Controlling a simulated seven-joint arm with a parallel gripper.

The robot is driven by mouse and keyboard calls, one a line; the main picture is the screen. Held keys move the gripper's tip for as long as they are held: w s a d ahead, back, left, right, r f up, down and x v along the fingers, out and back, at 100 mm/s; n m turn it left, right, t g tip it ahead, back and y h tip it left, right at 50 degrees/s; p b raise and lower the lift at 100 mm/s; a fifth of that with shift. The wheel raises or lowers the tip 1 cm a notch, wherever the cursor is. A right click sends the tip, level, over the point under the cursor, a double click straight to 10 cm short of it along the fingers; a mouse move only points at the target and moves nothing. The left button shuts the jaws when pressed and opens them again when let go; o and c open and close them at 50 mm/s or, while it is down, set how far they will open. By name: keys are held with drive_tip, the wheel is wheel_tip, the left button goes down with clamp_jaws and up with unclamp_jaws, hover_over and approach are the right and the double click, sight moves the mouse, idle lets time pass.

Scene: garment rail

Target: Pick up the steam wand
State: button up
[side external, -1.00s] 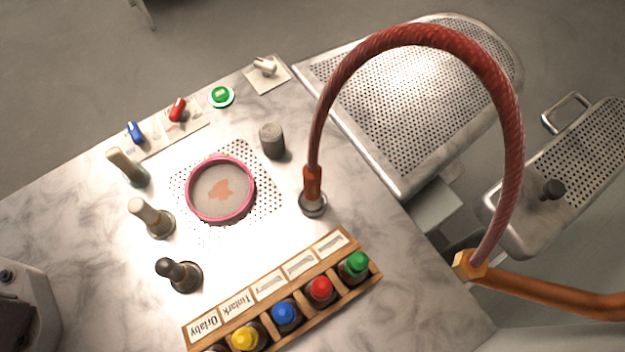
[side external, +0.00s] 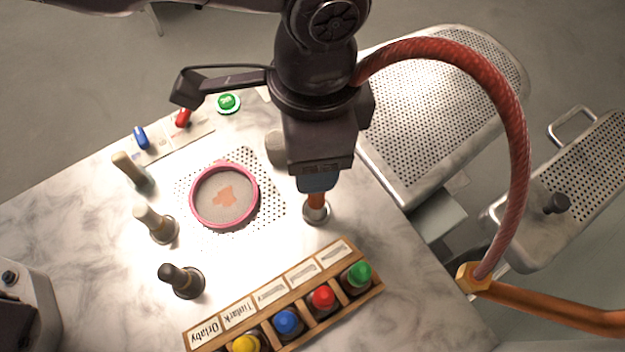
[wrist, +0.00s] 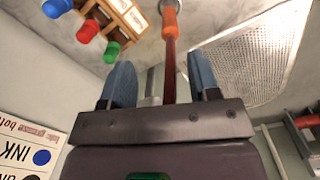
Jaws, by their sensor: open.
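The steam wand has an orange-brown handle (side external: 316,200) standing upright in a round metal holder (side external: 316,214) on the marble table. A red ribbed hose (side external: 515,150) arches from it to a brass fitting at the lower right. My gripper (side external: 318,182) is at the wand from above, hiding its upper part in the side view. In the wrist view my gripper (wrist: 161,75) is open, its blue fingers on either side of the red hose (wrist: 170,65), with visible gaps. The orange handle (wrist: 170,20) shows beyond the fingertips there.
A wooden rack (side external: 335,252) of colour-capped bottles stands just in front of the wand. Perforated metal boards (side external: 440,95) are at the right. A grey cylinder (side external: 275,148) is partly hidden behind my gripper.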

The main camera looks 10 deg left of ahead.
drive_tip(key=shift+w+d+r, duration=0.65)
drive_tip(key=shift+w+r, duration=0.2)
drive_tip(key=shift+r, duration=0.15)
hover_over(317, 195)
drive_tip(key=w, duration=0.2)
drive_tip(key=f, duration=0.6)
drive_tip(key=shift+s+d+f, duration=0.1)
drive_tip(key=shift+s+f, duration=0.1)
drive_tip(key=shift+f, duration=0.1)
drive_tip(key=shift+s+a+f, duration=0.1)
drive_tip(key=shift+f, duration=1.45)
drive_tip(key=shift+s+a+f, duration=0.1)
drive_tip(key=shift+f, duration=1.45)
clamp_jaws()
